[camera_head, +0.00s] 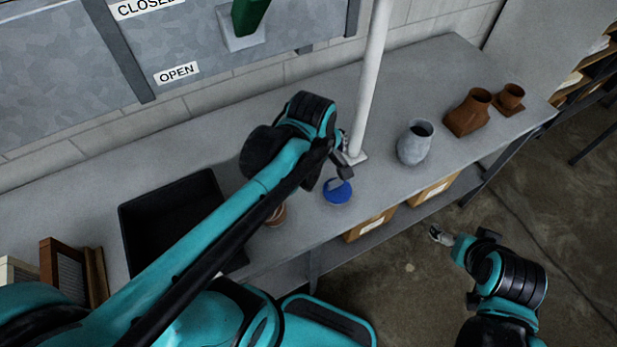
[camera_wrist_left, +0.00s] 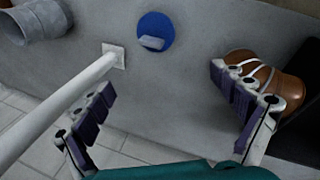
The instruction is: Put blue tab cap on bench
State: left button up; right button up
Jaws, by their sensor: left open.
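The blue tab cap (camera_head: 338,191) is a round blue disc lying flat on the grey bench (camera_head: 230,140), near its front edge. In the left wrist view the cap (camera_wrist_left: 153,30) shows a pale raised tab and lies ahead of the finger gap, apart from both fingers. My left gripper (camera_head: 343,164) is open and empty above the bench, just behind the cap; its spread fingers also show in the left wrist view (camera_wrist_left: 162,85). My right gripper (camera_head: 441,236) hangs over the floor in front of the bench; its fingers are too small to read.
A white post (camera_head: 371,80) stands on the bench close to my left gripper. A grey vessel (camera_head: 415,145) and brown duct fittings (camera_head: 468,112) stand to the right. A copper-brown round piece (camera_wrist_left: 262,82) and a black tray (camera_head: 150,205) are to the left. Boxes (camera_head: 370,224) sit below.

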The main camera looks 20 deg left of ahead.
pick_arm(q)
jog(key=s+m+t, duration=0.1)
jog(key=m, duration=0.4)
jog(key=s+a+m+t, duration=0.1)
jog(key=s+m, duration=0.1)
jog(key=m, duration=0.3)
jog(key=s+a+m+t, duration=0.1)
jog(key=s+m, duration=0.1)
jog(key=m, duration=0.2)
jog(key=shift+s+a+m+t, duration=0.15)
jog(key=shift+s+m+t, duration=0.05)
jog(key=shift+m+t, duration=0.2)
